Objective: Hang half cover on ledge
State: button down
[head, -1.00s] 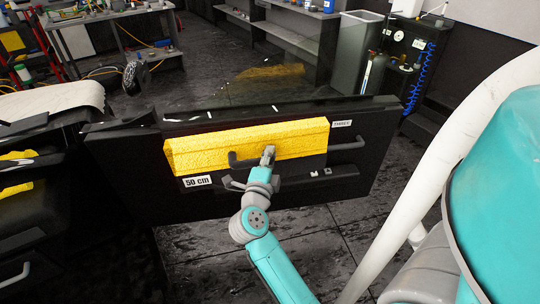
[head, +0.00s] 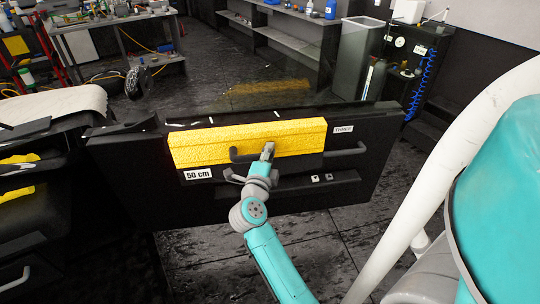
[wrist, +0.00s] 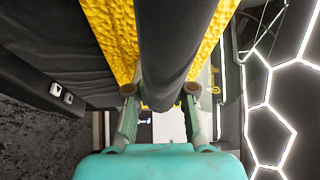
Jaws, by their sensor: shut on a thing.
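The half cover is a long yellow textured piece (head: 215,146). It lies along the upper front of a black door-like panel, just below its top ledge (head: 365,113); whether it hooks over the ledge is not clear. My gripper (head: 268,148) is in front of the cover, shut on a black bar-like handle (head: 243,155) that runs across the cover's face. In the wrist view my gripper (wrist: 158,100) has the dark bar (wrist: 175,40) between its fingers, with the yellow cover (wrist: 112,35) behind it on both sides. I cannot tell whether the handle belongs to the cover or the panel.
The panel carries a "50 cm" label (head: 198,174), another white label (head: 343,129) and two small switches (head: 321,178). A dark cabinet with yellow pieces (head: 22,175) stands at left. A grey bin (head: 358,60) and shelving stand behind. Dark floor is open beyond the panel.

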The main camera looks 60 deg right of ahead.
jog(key=shift+w+d+f, duration=0.1)
jog(key=shift+w+d, duration=0.65)
jog(key=shift+d, duration=0.25)
jog(key=shift+w+d, duration=0.75)
jog(key=shift+d, duration=0.25)
jog(key=shift+w+d+f, duration=0.1)
jog(key=shift+w+d, duration=0.65)
jog(key=shift+d, duration=0.25)
jog(key=shift+f, duration=1.2)
jog(key=c, duration=0.9)
grip_release()
jog(key=shift+f, duration=0.1)
jog(key=shift+a, duration=0.1)
jog(key=v, duration=1.2)
